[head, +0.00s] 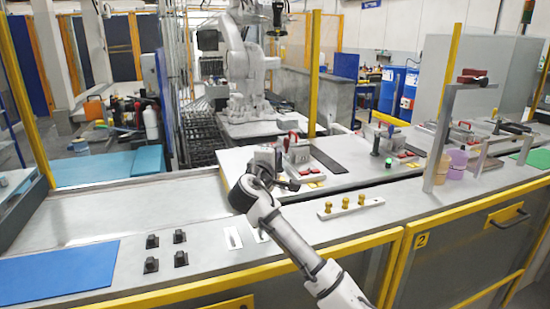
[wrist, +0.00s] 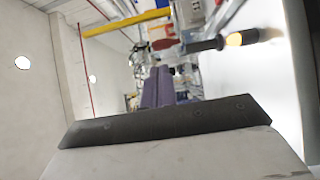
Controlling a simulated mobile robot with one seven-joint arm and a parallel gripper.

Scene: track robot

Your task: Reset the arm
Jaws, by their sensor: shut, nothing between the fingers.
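My gripper (head: 289,184) is above the grey bench in the head view, at the end of my bent white arm. It looks small there and hovers near the left end of the light work panel. In the wrist view my gripper (wrist: 158,76) has its two purplish-grey fingers side by side, touching, with nothing between them. The dark mount bar lies across the lower part of that view. My arm reaches up from the bottom edge of the head view and hides part of the bench.
A white holder with several yellow knobs (head: 350,206) lies right of my arm. Several black blocks (head: 166,249) and a blue mat (head: 58,272) lie left. Clamp fixtures (head: 297,150) stand behind my gripper. A tall grey bracket (head: 438,140) rises at right. Bare bench (head: 130,205) lies left.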

